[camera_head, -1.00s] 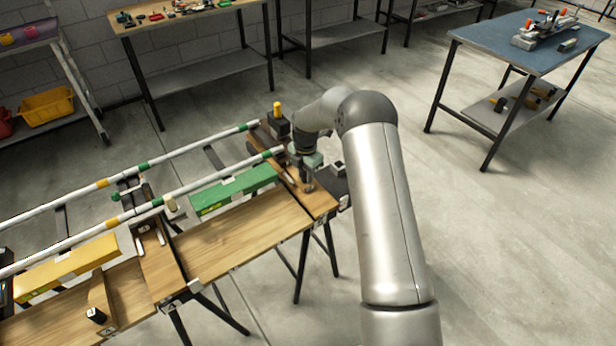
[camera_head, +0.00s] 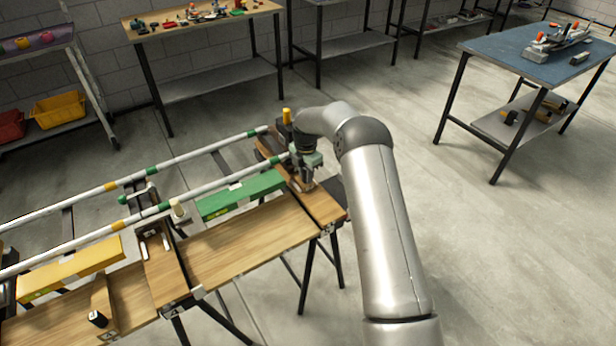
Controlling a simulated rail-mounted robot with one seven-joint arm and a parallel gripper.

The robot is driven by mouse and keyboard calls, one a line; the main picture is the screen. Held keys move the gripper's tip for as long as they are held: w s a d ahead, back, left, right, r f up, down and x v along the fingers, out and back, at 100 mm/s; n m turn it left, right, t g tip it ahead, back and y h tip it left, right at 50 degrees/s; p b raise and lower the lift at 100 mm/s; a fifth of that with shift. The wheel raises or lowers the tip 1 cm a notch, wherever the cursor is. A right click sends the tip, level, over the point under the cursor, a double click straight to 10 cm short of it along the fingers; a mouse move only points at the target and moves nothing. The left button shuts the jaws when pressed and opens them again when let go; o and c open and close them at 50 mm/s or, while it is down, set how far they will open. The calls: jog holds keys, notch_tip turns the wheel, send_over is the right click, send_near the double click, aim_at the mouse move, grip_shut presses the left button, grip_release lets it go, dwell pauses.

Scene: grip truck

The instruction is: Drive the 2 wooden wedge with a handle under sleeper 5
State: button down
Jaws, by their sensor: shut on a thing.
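My gripper (camera_head: 304,180) points down at the right end of the track on the bench, close above the end sleeper (camera_head: 319,205). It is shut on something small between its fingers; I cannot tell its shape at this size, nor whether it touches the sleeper. Two white rails (camera_head: 190,201) run along the bench over brown cross boards, one of them the left sleeper (camera_head: 160,268). A wooden piece (camera_head: 102,298) with a black, white-ended knob (camera_head: 97,319) beside it sits at the front left. No sleeper number is readable.
A green beam (camera_head: 240,197) and a yellow beam (camera_head: 70,272) lie along the track. A yellow-topped post (camera_head: 286,117) stands just behind my gripper. A blue-topped table (camera_head: 540,60) is at the right. Open floor (camera_head: 440,230) lies right of my arm.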

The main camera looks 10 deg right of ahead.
jog(key=shift+w+a+r+b, duration=0.15)
jog(key=shift+w+a, duration=0.1)
jog(key=shift+w, duration=0.3)
jog(key=shift+w+a+f+b, duration=0.15)
jog(key=shift+w+a, duration=0.1)
jog(key=shift+w, duration=0.3)
jog(key=shift+w+r, duration=0.1)
jog(key=shift+r, duration=0.05)
jog(key=c, duration=1.1)
grip_release()
jog(key=shift+a, duration=0.1)
